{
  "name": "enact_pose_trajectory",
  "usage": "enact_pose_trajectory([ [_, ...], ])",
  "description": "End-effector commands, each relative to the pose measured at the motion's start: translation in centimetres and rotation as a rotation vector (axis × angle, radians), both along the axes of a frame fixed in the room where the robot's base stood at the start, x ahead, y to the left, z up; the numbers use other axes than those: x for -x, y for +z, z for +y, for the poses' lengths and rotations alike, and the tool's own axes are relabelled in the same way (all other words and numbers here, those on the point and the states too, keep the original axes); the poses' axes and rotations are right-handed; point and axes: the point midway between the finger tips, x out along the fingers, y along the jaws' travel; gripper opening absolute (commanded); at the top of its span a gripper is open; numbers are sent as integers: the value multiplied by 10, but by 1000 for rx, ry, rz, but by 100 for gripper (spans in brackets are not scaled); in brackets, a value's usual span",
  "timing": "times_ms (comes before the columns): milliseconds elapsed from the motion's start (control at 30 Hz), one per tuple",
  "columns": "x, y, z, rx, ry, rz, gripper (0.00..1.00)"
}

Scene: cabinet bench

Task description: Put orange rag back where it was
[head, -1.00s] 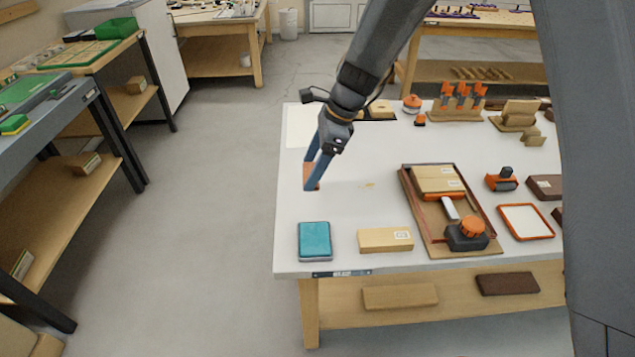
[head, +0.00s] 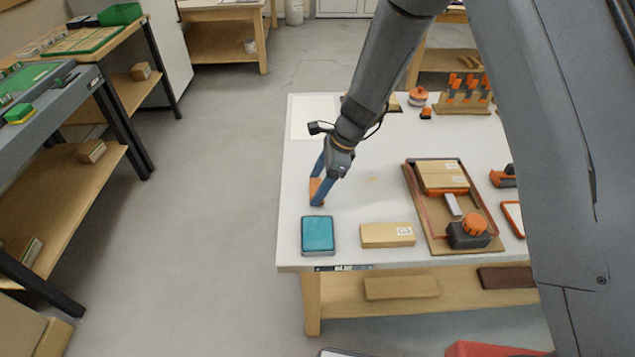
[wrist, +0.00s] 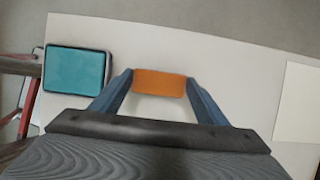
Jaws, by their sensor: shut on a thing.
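The orange rag (head: 314,189) is held between the blue fingers of my gripper (head: 318,192), over the left part of the white table. In the wrist view the rag (wrist: 160,83) spans the gap between the two fingertips of my gripper (wrist: 160,88). My gripper is shut on it. A teal pad in a dark tray (head: 318,233) lies just in front of the gripper, near the table's front left corner; the pad also shows in the wrist view (wrist: 76,69). I cannot tell whether the rag touches the table.
A wooden block (head: 388,235) lies right of the teal pad. A brown tray (head: 411,190) with blocks and an orange-knobbed tool stands further right. A white sheet (head: 314,118) lies at the back left. The tabletop around the gripper is mostly clear.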

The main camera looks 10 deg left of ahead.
Motion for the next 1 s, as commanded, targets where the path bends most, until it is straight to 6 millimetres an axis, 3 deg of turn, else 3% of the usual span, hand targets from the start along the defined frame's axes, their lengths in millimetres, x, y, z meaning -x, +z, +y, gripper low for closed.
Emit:
enact_pose_trajectory([
  [333, 0, -4, 0, 0, 0, 1, 50],
  [367, 0, -4, 0, 0, 1, 1, 70],
  [467, 0, -3, 0, 0, 1, 1, 86],
  [767, 0, -2, 0, 0, 1, 0, 87],
  [1000, -3, 18, -7, -2, 1, -2, 87],
])
